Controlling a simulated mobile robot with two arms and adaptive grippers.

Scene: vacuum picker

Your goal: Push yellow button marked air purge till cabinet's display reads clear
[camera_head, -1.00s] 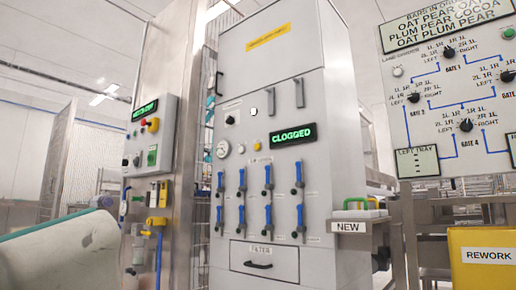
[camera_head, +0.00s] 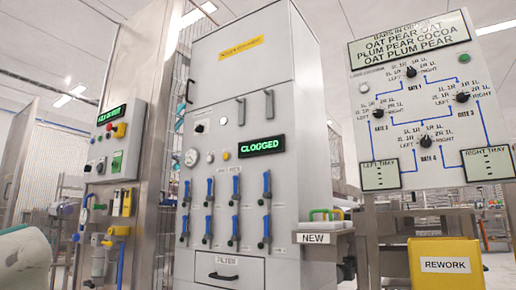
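The grey cabinet (camera_head: 222,112) stands at the centre, its doors closed. Its black display (camera_head: 261,146) reads CLOGGED in green. A small yellow spot (camera_head: 226,155), possibly a button, sits left of the display, but its marking is too small to read. A round gauge (camera_head: 191,157) and a dark knob (camera_head: 199,128) are further left. Several blue-handled valves (camera_head: 209,190) line the front below, above a drawer labelled FILTER (camera_head: 226,276). Neither gripper is in view, and nothing visibly touches the cabinet front.
A control box (camera_head: 117,140) with red, yellow and green controls hangs on a post at left. At right are a shelf marked NEW (camera_head: 314,239), a gate panel (camera_head: 428,110) and a yellow REWORK bin (camera_head: 445,265). No obstacle shows directly before the cabinet's upper front.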

